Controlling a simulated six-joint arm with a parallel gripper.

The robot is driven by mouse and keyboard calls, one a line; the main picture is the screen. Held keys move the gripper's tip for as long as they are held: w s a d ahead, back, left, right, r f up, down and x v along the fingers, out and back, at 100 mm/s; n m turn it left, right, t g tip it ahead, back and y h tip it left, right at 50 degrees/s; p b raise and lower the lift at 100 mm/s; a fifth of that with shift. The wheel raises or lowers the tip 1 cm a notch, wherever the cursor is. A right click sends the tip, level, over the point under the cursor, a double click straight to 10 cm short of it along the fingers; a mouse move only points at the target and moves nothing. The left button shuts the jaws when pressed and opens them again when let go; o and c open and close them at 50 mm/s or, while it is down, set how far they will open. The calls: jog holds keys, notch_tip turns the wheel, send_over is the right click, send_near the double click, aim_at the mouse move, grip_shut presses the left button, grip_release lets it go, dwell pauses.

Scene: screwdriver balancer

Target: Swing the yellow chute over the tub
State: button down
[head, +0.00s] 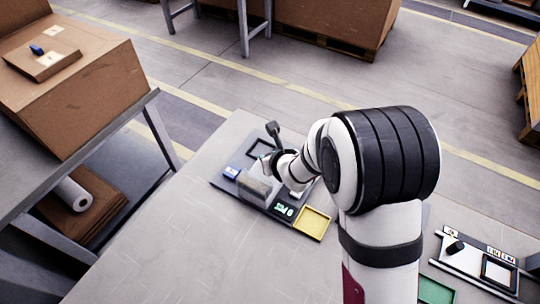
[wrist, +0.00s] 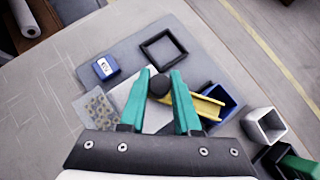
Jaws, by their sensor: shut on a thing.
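My gripper (wrist: 160,82) has two green fingers in the wrist view, shut on a dark round knob (wrist: 159,86) between their tips. The yellow chute (wrist: 206,106) runs from behind the right finger toward the right. Its outer end overlaps the left part of the dark blue tub (wrist: 228,101), and part of the chute is hidden by the finger. How far the end reaches over the opening is hard to tell. In the head view my arm hides the chute, and the fingers are not clear.
A black square frame (wrist: 164,49) and a blue box (wrist: 106,67) lie beyond the gripper. A clear bin of small parts (wrist: 98,106) is at left. A white open container (wrist: 264,126) stands right. In the head view a yellow tray (head: 312,222) sits beside a lit display (head: 284,208).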

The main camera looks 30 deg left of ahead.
jog(key=c, duration=0.6)
grip_release()
jog(key=v, duration=1.5)
jog(key=shift+s+d+r, duration=0.15)
jog(key=shift+d+r, duration=0.1)
jog(key=s+d+r+n+g+y, duration=0.25)
jog(key=s+d+r+n, duration=0.4)
jog(key=n, duration=0.65)
jog(key=s+d+f+n+g+h, duration=0.1)
jog(key=s+d+n+h, duration=0.1)
jog(key=d, duration=0.3)
jog(key=s+d+f+n+g+h, duration=0.1)
jog(key=s+d+n+h, duration=0.2)
jog(key=s+d, duration=0.2)
jog(key=s+d+f+n+g+h, duration=0.1)
jog(key=s+d+f+n+h, duration=0.1)
jog(key=s+d, duration=0.2)
jog(key=shift+d+f+g+h, duration=0.1)
jog(key=shift+d+g+h, duration=0.15)
jog(key=shift+d, duration=0.75)
